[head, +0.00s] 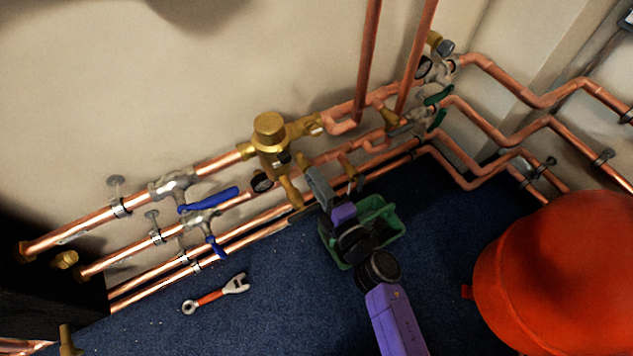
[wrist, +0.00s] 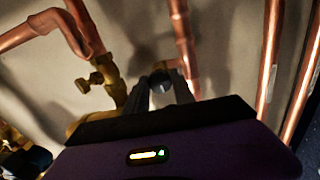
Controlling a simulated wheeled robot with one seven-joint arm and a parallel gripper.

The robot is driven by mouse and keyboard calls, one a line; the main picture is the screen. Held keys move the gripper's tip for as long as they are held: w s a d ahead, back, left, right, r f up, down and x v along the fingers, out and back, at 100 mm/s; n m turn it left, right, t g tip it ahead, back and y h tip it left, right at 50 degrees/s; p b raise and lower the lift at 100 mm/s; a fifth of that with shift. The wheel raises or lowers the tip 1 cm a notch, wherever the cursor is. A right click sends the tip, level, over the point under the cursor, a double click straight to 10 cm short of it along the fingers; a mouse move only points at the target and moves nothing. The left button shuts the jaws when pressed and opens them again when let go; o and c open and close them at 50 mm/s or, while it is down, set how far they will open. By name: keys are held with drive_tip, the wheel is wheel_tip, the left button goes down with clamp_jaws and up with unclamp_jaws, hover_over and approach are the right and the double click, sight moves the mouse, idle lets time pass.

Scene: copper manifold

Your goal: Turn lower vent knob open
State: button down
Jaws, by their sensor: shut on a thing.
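My gripper (head: 316,180) reaches to the pipes just right of and below the large brass valve (head: 268,140) in the head view. In the wrist view, my gripper's two dark fingers (wrist: 162,90) are shut on a small dark round knob (wrist: 161,80), the lower vent knob, in front of a copper pipe. In the head view the fingers hide this knob. Which way the knob is turned cannot be told.
Copper pipes run along the wall, with blue-handled valves (head: 208,200) at left and green-handled valves (head: 437,97) at right. A green crate (head: 385,237) stands under my arm. A red tank (head: 560,275) stands at right. A wrench (head: 215,294) lies on the blue carpet.

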drive_tip(key=shift+f+n+b, duration=0.1)
drive_tip(key=shift+n+b, duration=0.35)
drive_tip(key=shift+n, duration=1.75)
drive_tip(key=c, duration=1.1)
unclamp_jaws()
drive_tip(key=shift+o, duration=0.2)
drive_tip(key=shift+s+d, duration=0.1)
drive_tip(key=shift+s, duration=0.05)
drive_tip(key=p+v, duration=0.1)
drive_tip(key=v, duration=0.6)
drive_tip(key=shift+s+d+p, duration=0.15)
drive_tip(key=shift+s+p, duration=0.1)
drive_tip(key=shift+p, duration=0.15)
